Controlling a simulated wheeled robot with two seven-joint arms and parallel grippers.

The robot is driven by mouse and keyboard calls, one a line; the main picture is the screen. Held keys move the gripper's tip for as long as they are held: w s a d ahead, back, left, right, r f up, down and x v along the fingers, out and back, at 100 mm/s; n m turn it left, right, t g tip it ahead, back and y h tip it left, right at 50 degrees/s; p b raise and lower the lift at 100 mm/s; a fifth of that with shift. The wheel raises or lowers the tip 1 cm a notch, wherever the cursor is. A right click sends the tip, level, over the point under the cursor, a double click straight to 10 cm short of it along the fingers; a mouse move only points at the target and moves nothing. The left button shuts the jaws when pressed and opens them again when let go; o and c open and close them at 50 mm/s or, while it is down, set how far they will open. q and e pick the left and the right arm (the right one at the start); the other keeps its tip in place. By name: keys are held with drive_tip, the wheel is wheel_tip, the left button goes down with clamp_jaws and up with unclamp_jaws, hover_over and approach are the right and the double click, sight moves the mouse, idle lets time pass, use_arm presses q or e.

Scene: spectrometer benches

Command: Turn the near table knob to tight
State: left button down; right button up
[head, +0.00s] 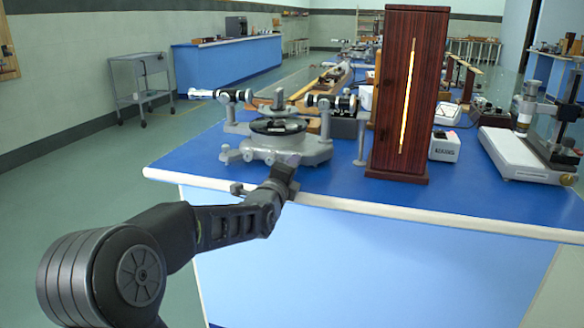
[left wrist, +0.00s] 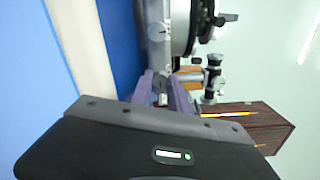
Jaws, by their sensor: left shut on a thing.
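The grey spectrometer (head: 290,148) stands at the front left corner of the blue bench, with a round black table (head: 278,126) on top. My left gripper (head: 288,165) reaches its near side from below, at the bench's front edge. In the left wrist view its two purplish fingers (left wrist: 161,78) are shut on a small part in front of the spectrometer's grey body (left wrist: 158,30). That part is mostly hidden by the fingers; it sits where the near table knob is. I cannot read the knob's turn. My right gripper is not in view.
A tall dark wooden lamp housing (head: 408,100) with a bright slit stands right of the spectrometer. A small grey post (head: 361,143) stands between them. The telescope tube (head: 232,95) points left. The white bench edge (head: 400,212) runs below; open floor lies left.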

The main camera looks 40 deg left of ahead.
use_arm(q)
drive_tip(key=c, duration=1.3)
unclamp_jaws()
drive_tip(key=shift+o, duration=0.2)
drive_tip(key=shift+f, duration=0.1)
drive_tip(key=shift+f, duration=0.1)
